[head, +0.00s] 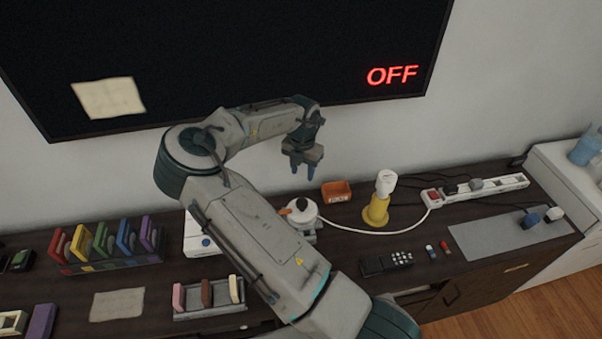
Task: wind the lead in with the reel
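The reel (303,212) is a white round body on the cabinet top, with a dark knob on top and a small orange part at its left. My arm hides part of it. The white lead (385,231) runs from the reel's right side in a loose curve to the white power strip (484,190) at the right. My gripper (302,171) hangs above and behind the reel in the picture, clear of it.
A yellow stand with a white top (376,211) and an orange box (336,192) stand near the lead. A remote (387,263) lies in front. A grey mat (490,240) is at right. Coloured holders (105,245) and a tray (210,301) are left. The screen (230,50) hangs behind.

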